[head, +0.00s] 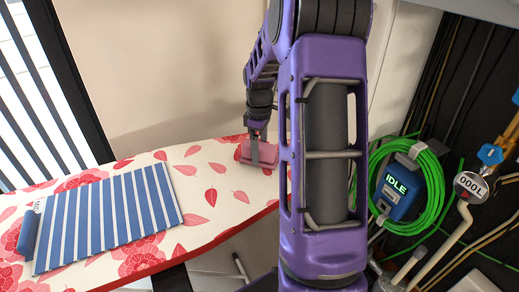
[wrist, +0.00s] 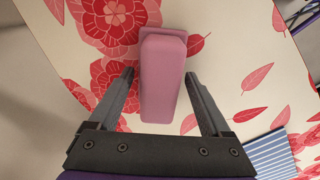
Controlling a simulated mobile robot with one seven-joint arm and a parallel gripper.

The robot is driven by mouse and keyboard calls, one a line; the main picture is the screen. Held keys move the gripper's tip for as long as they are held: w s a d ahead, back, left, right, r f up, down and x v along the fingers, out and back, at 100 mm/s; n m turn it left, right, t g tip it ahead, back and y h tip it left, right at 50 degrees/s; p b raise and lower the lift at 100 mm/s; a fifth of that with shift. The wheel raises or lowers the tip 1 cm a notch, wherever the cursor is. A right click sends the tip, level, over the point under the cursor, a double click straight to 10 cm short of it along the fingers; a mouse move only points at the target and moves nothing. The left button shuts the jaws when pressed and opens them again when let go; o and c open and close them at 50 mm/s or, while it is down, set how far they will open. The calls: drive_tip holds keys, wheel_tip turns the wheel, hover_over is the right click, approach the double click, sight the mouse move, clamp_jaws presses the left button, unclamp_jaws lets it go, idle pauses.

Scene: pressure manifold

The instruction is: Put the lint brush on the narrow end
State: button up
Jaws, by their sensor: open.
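A pink, rounded oblong object with a wider flat part at one end, which looks like the lint brush (wrist: 163,78), lies on the floral ironing board (head: 215,180). In the head view the pink brush (head: 245,153) is partly covered by my gripper (head: 260,150). In the wrist view my gripper (wrist: 158,80) is open, with one finger on each side of the brush and a visible gap on both sides. The height of the fingertips above the board is hard to judge. My arm hides the board's right part in the head view.
A blue-and-white striped cloth (head: 110,218) lies on the board's left part, with a blue rounded item (head: 28,235) at its edge. Right of the arm are a green hose coil (head: 437,190), a blue IDLE box (head: 397,188) and pipes. Bare board lies between cloth and brush.

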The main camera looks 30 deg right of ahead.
sight(260, 145)
wheel_tip(260, 145, up, 12)
drive_tip(key=p, duration=0.2)
drive_tip(key=shift+r, duration=0.2)
idle(0.7)
